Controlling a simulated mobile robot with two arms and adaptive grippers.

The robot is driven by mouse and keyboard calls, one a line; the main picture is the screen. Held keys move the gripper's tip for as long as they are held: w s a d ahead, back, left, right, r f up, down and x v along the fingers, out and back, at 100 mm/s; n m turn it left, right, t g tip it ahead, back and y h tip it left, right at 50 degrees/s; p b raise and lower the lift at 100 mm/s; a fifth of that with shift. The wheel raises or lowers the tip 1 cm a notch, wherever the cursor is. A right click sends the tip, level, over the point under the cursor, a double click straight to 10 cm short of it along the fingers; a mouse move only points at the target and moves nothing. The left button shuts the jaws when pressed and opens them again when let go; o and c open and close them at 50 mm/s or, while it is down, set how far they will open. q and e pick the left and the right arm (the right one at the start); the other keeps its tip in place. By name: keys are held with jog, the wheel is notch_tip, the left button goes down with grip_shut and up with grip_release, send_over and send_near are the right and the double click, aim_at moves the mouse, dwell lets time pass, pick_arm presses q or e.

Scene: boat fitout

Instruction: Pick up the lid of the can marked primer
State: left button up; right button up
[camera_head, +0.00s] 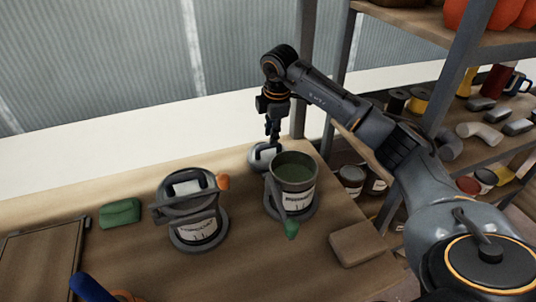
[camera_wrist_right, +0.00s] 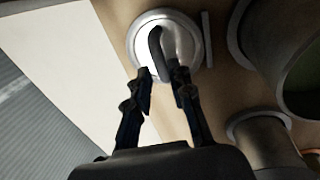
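A round lid (camera_head: 265,155) with a pale top lies on the bench behind an open can (camera_head: 306,199) holding green contents. In the right wrist view the lid (camera_wrist_right: 186,45) has a dark upright handle (camera_wrist_right: 155,45). My right gripper (camera_head: 272,138) points down just above this lid. In the wrist view its fingers (camera_wrist_right: 163,76) are apart, with the handle's near end about between the tips; I cannot tell whether they touch it. A second can (camera_head: 198,228) at the left has a lid-like top with a pale patch. Both labels are too small to read. My left gripper is not in view.
A tool with a green tip (camera_head: 291,229) leans at the open can's front. A green block (camera_head: 120,212), a brown block (camera_head: 357,243) and a dark-framed panel (camera_head: 40,255) lie on the bench (camera_head: 260,262). A loaded shelf (camera_head: 405,85) stands at the right.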

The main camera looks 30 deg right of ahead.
aim_at(268, 152)
jog(key=f, duration=0.2)
jog(key=w+f, duration=0.1)
jog(key=f, duration=0.3)
jog(key=shift+w+d+f+p, duration=0.15)
jog(key=shift+w+d+p, duration=0.05)
jog(key=shift+d+p, duration=0.15)
jog(key=shift+c, duration=0.2)
grip_shut()
